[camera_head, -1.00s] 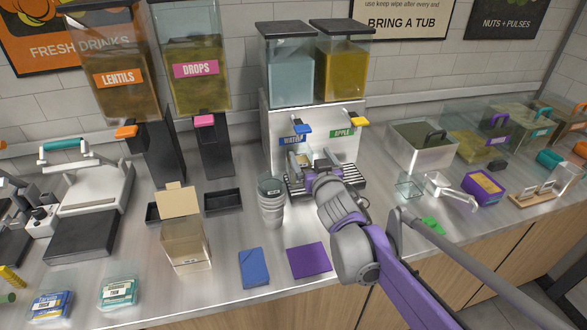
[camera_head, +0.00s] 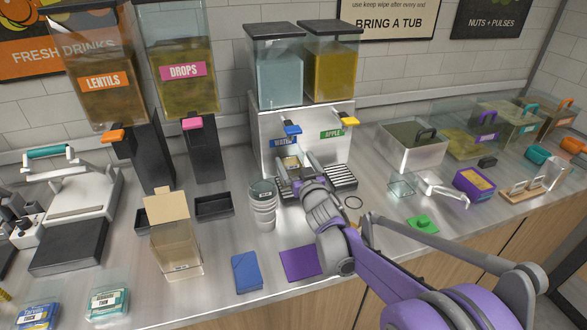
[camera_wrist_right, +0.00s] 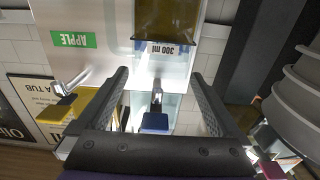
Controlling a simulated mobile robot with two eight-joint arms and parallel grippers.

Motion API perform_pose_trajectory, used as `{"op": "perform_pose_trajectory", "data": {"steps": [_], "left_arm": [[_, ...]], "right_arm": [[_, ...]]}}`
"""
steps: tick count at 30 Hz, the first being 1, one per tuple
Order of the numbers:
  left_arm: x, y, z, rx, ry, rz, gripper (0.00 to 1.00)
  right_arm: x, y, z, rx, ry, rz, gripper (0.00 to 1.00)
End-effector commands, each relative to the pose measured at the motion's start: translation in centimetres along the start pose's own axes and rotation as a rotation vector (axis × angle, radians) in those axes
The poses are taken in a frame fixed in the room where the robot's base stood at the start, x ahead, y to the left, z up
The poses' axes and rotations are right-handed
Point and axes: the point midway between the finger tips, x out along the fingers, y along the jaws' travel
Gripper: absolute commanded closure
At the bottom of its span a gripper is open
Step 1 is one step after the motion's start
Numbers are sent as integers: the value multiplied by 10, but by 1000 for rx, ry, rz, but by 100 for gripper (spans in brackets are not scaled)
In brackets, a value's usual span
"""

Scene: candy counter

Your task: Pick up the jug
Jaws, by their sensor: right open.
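The jug (camera_head: 291,163) is small and stands at the drip tray under the dispenser's blue water tap. In the right wrist view, which is upside down, a "300 ml" label and an olive-brown body show on the jug (camera_wrist_right: 165,20). My right gripper (camera_head: 294,170) is open in front of it, one finger toward each side. In the wrist view the open fingers (camera_wrist_right: 158,88) are spread, with the jug ahead between their lines. I cannot tell whether they touch it. My gripper partly hides the jug in the head view. My left gripper is not in view.
The two-tank dispenser (camera_head: 262,135) stands directly behind, with a blue tap (camera_head: 291,129) and a yellow tap (camera_head: 348,121) above. Stacked cups (camera_head: 264,212) stand close to the left of my gripper. A blue booklet (camera_head: 246,272) and a purple mat (camera_head: 301,263) lie in front.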

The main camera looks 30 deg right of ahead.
Motion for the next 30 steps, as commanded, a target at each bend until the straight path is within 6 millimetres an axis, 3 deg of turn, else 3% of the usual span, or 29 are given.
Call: {"op": "perform_pose_trajectory", "data": {"steps": [7, 16, 30], "left_arm": [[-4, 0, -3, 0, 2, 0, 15], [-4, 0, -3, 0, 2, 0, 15], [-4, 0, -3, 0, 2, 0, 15]], "right_arm": [[35, -1, -1, 0, 0, -1, 0], [39, 0, 0, -1, 0, 0, 2], [38, 0, 0, -1, -1, 0, 86]]}}
